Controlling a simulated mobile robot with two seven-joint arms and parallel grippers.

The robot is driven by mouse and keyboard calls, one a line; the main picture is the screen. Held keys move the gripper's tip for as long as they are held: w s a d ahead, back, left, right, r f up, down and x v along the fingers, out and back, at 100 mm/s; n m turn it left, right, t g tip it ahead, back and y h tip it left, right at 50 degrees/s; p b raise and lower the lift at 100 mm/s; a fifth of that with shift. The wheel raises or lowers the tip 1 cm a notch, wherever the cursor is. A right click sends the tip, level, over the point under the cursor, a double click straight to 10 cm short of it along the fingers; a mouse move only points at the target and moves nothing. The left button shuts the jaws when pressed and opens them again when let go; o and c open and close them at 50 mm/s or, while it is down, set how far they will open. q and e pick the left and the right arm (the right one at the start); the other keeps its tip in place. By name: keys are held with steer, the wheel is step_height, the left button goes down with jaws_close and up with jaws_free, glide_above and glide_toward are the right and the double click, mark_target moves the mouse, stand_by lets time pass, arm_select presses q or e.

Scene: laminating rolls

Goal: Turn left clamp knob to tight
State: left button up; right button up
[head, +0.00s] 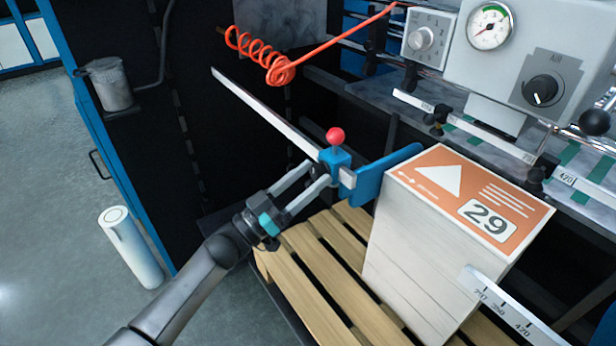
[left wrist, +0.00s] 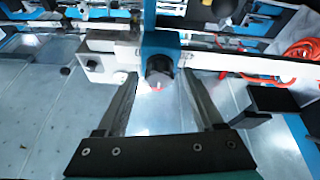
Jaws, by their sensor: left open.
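A blue clamp block (head: 335,159) with a red ball handle (head: 335,135) on top sits on a long metal rail. It also shows in the left wrist view (left wrist: 160,42). The dark clamp knob (left wrist: 158,72), with a small red mark on its face, sticks out of the block toward my left gripper. My left gripper (head: 311,172) is open in front of the block. In the left wrist view its two fingers (left wrist: 160,82) stand apart, one on each side of the knob, with gaps visible. Whether either finger touches it, I cannot tell. My right gripper is not in view.
A blue plate (head: 383,174) on the rail stands beside a tall stack (head: 415,258) with an orange label, on a wooden pallet (head: 315,262). A coiled orange hose (head: 262,58) hangs behind. A gauge panel (head: 540,45) is at upper right.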

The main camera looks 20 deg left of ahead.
arm_select(q)
jaws_close()
stand_by(0.5)
